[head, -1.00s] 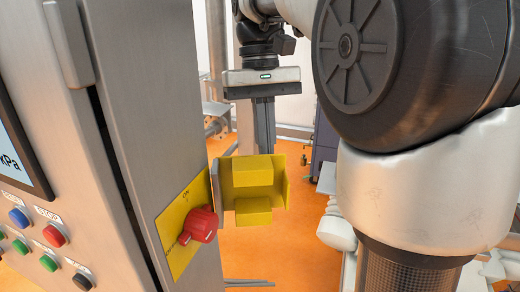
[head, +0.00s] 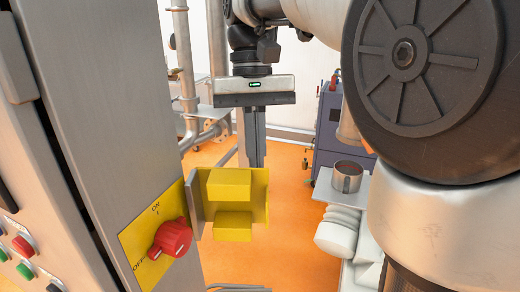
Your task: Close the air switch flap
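The air switch is a red rotary knob (head: 171,238) on a yellow plate (head: 140,246) marked ON and OFF, on the side of the metal cabinet. The yellow flap (head: 262,190), with two yellow blocks on its face, stands open, sticking out from the plate's right edge. My gripper (head: 254,164) points down, with its narrow fingers just behind the flap's upper edge. The fingertips are hidden by the flap, so contact and finger opening cannot be made out.
The steel cabinet (head: 110,120) fills the left side, with push buttons (head: 24,247) on its front. My large arm joint fills the right. A metal cup (head: 347,177) stands on a small shelf behind. Pipes (head: 183,70) stand at the back; orange floor (head: 290,225) is open beyond the flap.

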